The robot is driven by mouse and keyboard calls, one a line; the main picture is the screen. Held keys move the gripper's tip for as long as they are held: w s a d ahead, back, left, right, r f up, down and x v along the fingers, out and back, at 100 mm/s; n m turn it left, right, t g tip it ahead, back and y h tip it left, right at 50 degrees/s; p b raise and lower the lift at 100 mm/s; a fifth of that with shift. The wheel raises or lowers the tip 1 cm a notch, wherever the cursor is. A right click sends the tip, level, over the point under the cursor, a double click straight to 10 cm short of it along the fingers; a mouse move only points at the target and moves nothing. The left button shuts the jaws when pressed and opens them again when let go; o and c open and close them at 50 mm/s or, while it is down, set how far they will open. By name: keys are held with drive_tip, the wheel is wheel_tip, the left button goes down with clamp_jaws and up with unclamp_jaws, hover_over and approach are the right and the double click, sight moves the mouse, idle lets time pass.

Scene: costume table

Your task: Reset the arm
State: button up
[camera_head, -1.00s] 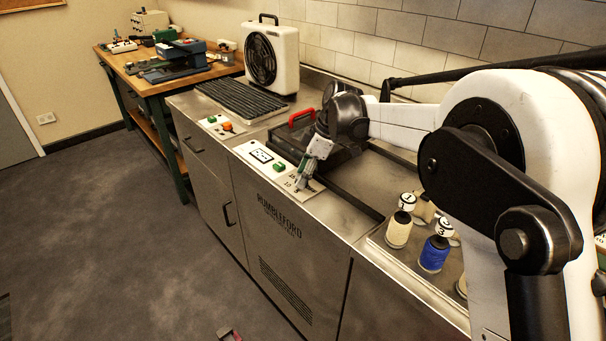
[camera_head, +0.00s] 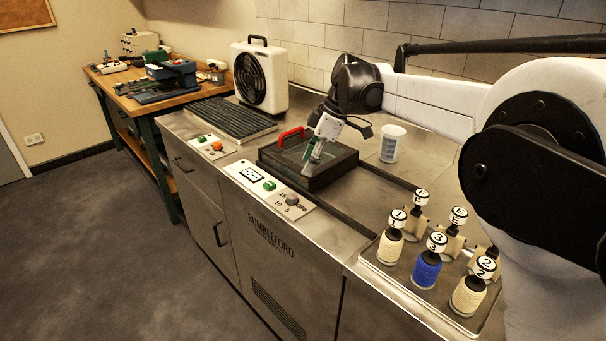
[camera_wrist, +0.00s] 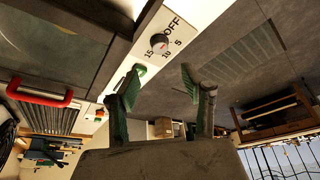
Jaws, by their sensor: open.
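My gripper (camera_head: 310,158) is open and empty, with greenish fingers. In the head view it hangs tilted over the dark shallow box (camera_head: 338,172) with a red handle (camera_head: 291,136). In the wrist view both fingertips (camera_wrist: 158,85) stand apart with nothing between them. A timer dial (camera_head: 291,199) with number marks and OFF is on the counter's front panel, left of a clear strip of steel. The dial also shows in the wrist view (camera_wrist: 159,44), beyond the fingers and apart from them. My arm reaches in from the right.
A tray (camera_head: 405,290) of several numbered bottles (camera_head: 427,268) stands near my arm at the lower right. A white cup (camera_head: 392,144) stands behind the box. A fan (camera_head: 262,78) and black ribbed mat (camera_head: 216,118) are farther left, before a wooden workbench (camera_head: 190,93).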

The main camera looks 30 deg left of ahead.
drive_tip(key=shift+w+d+r, duration=0.1)
drive_tip(key=shift+d+r, duration=0.05)
drive_tip(key=shift+r, duration=0.3)
drive_tip(key=s+d+r+m+t, duration=0.1)
drive_tip(key=d+r+m+t, duration=0.4)
drive_tip(key=d, duration=1.1)
drive_tip(key=s+d+r+m, duration=0.1)
drive_tip(key=d+r+m, duration=0.4)
drive_tip(key=d, duration=1.2)
drive_tip(key=s+d+f+m+t+h, duration=0.1)
drive_tip(key=s+d+f+m, duration=0.3)
drive_tip(key=d, duration=0.4)
drive_tip(key=s+d+f+m+t+h, duration=0.1)
drive_tip(key=s+d+f+m, duration=0.3)
drive_tip(key=s+d, duration=0.4)
drive_tip(key=s+d+f+m+t+h, duration=0.1)
drive_tip(key=s+d+f+m, duration=0.3)
drive_tip(key=d, duration=0.5)
drive_tip(key=s+m+t, duration=0.1)
drive_tip(key=s+m, duration=0.1)
drive_tip(key=s, duration=0.1)
drive_tip(key=shift+d+m+t+h, duration=0.25)
drive_tip(key=shift+m+t+h, duration=0.05)
drive_tip(key=shift+h, duration=0.1)
